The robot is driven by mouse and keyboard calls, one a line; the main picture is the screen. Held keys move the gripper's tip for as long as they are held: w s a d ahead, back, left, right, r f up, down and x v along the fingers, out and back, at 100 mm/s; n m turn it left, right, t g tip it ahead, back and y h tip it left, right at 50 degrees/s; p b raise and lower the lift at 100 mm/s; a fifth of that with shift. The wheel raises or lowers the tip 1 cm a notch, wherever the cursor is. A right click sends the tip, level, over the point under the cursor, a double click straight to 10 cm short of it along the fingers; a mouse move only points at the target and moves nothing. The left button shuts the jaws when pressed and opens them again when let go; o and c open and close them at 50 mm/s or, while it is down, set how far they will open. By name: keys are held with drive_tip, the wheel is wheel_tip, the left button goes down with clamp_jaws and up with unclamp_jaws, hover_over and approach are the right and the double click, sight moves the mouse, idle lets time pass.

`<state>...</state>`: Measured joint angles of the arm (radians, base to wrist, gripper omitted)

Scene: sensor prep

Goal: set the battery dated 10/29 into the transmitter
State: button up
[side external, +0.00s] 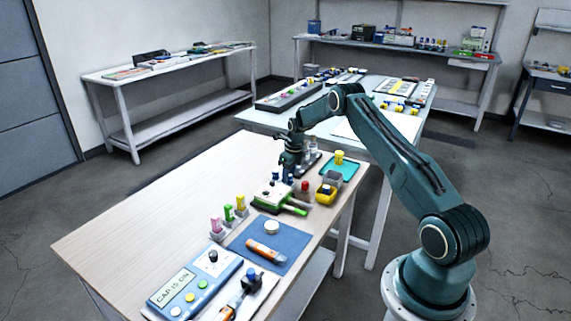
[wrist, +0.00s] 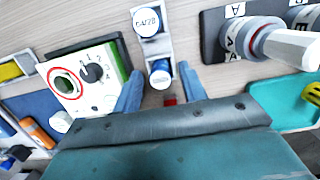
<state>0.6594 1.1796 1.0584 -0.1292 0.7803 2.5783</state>
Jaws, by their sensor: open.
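My gripper (side external: 291,172) is open above the far part of the wooden table. In the wrist view its two blue fingers (wrist: 161,70) stand on either side of a blue cylinder with a pale top (wrist: 160,76), likely a battery; I cannot tell if they touch it. A second such cylinder (wrist: 147,22) stands in the same pale holder, its top print too blurred to read surely. A white box with a dial, a red ring and a green side (wrist: 88,74), possibly the transmitter, lies left of the fingers. It also shows in the side view (side external: 268,191).
A dark block with a large white-handled connector (wrist: 215,40) is right of the fingers. A teal tray (side external: 349,164) with a yellow part is nearby. A blue mat (side external: 285,236), coloured cylinders in holders (side external: 228,212) and a "CAP IS ON" panel (side external: 180,280) lie toward the front.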

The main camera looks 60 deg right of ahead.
drive_tip(key=c, duration=0.7)
drive_tip(key=shift+r, duration=0.45)
drive_tip(key=shift+r, duration=0.7)
drive_tip(key=shift+r, duration=0.35)
drive_tip(key=shift+r, duration=0.35)
drive_tip(key=shift+r, duration=0.95)
drive_tip(key=shift+a, duration=0.1)
